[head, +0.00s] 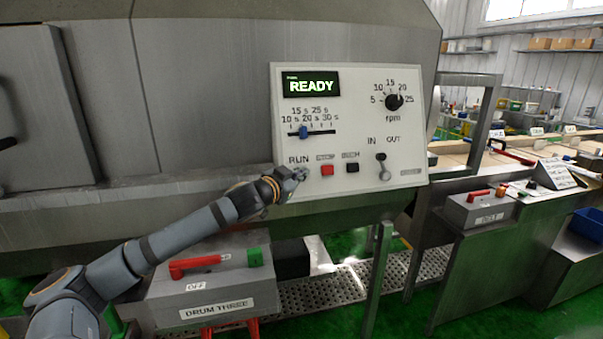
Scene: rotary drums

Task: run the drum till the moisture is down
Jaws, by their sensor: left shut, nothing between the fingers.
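The control panel (345,205) is a white plate on the grey drum housing (220,80). Its screen (311,84) reads READY in white letters. The blue time slider (303,132) sits near the left part of its 10 to 30 s scale. The black rpm knob (394,102) is on the upper right. A red button (327,170) and a black button (352,167) are below, with an IN/OUT lever (383,168) to their right. My left gripper (297,175) is shut and empty at the panel's lower left, under the RUN label, hiding whatever is there. My right gripper is out of view.
Another grey switch box (478,208) and a blue bin (590,226) are at the right. The floor is green.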

